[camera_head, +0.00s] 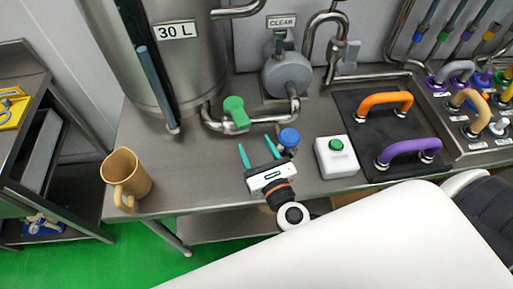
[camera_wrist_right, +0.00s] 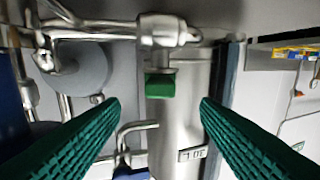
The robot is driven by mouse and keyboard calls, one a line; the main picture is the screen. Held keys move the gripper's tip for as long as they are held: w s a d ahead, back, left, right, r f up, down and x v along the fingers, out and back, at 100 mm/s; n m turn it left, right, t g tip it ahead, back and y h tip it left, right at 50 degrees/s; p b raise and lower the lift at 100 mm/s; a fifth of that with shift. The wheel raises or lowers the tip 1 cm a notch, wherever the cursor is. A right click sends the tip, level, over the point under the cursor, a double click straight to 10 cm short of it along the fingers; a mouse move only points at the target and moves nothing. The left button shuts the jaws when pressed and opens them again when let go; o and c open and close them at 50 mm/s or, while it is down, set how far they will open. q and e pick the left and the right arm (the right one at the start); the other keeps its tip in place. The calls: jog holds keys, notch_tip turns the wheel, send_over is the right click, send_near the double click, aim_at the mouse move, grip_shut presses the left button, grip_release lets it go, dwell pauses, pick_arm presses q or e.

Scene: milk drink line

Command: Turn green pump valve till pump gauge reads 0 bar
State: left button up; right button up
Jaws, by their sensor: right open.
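The green pump valve (camera_head: 236,112) sits on the steel pipe between the tank and the pump. In the right wrist view the green valve (camera_wrist_right: 160,85) lies between my two fingers, some way beyond them. My right gripper (camera_head: 255,143) is open and empty, with its teal fingers pointing toward the pipe. It is in front of the valve and a little to its right, apart from it. The pump (camera_head: 285,75) stands behind. No pump gauge reading can be made out. My left gripper is not in view.
A blue knob (camera_head: 289,138) is close to the right finger. A white box with a green button (camera_head: 336,145) stands farther right. A dark mat (camera_head: 372,135) has orange and purple handles. The steel tank (camera_head: 185,60) is behind left, and a tan mug (camera_head: 125,178) stands front left.

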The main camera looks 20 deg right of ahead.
aim_at(237, 112)
jog(key=shift+c, duration=1.2)
jog(key=shift+a+f+m, duration=0.15)
jog(key=shift+a+m, duration=0.1)
jog(key=shift+m, duration=0.15)
jog(key=c, duration=0.3)
jog(key=a+m+b, duration=0.1)
jog(key=m, duration=0.1)
jog(key=a+f+m+h+b, duration=0.1)
jog(key=a+m, duration=0.1)
jog(key=m, duration=0.1)
jog(key=a+m+b, duration=0.1)
jog(key=m, duration=0.2)
jog(key=shift+s+a+f+h+b, duration=0.2)
jog(key=shift+s+a+h+b, duration=0.1)
jog(key=shift+s+h+b, duration=0.1)
grip_shut()
jog(key=a+r+m+h+b, duration=0.25)
jog(key=a+m, duration=0.25)
jog(key=m, duration=0.7)
jog(key=w+d+f+p, duration=0.1)
jog(key=w+d+p, duration=0.4)
jog(key=w, duration=0.3)
jog(key=shift+w+d+g, duration=0.2)
jog(key=shift+d+g, duration=0.1)
jog(key=shift+d, duration=0.35)
